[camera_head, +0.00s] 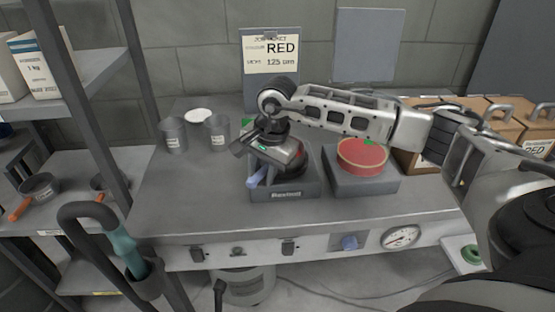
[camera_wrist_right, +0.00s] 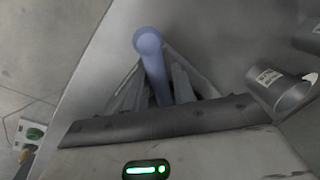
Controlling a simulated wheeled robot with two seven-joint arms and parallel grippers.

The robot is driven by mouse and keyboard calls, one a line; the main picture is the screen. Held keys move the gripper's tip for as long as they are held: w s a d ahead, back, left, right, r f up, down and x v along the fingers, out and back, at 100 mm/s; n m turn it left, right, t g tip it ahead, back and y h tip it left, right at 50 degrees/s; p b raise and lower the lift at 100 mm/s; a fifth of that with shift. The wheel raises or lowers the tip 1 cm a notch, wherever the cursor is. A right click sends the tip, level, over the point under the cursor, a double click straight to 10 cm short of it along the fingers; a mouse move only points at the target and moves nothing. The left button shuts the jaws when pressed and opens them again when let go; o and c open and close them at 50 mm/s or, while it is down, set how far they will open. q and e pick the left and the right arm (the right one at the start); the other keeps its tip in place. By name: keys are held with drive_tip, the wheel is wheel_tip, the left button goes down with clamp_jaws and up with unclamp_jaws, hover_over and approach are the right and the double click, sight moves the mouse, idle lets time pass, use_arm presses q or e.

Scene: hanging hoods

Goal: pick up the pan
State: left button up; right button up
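The pan's blue handle (camera_head: 255,180) sticks out at the front left of a dark grey stand (camera_head: 290,195) on the bench. The dark pan body is mostly hidden behind my right gripper (camera_head: 258,176), whose hand is directly over it. In the right wrist view the blue handle (camera_wrist_right: 150,55) runs between the two grey fingers of the right gripper (camera_wrist_right: 156,85). Small gaps seem to show beside the handle, so the fingers look open around it. My left gripper is not in view.
A red round piece (camera_head: 362,155) sits on a second grey stand to the right. Two grey cups (camera_head: 174,135) (camera_head: 217,133) and a white dish (camera_head: 198,115) stand at back left. Brown boxes (camera_head: 430,150) stand at right. A shelf post (camera_head: 125,170) rises at left. The front left of the bench is clear.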

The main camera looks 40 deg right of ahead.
clamp_jaws()
drive_tip(key=shift+r, duration=0.1)
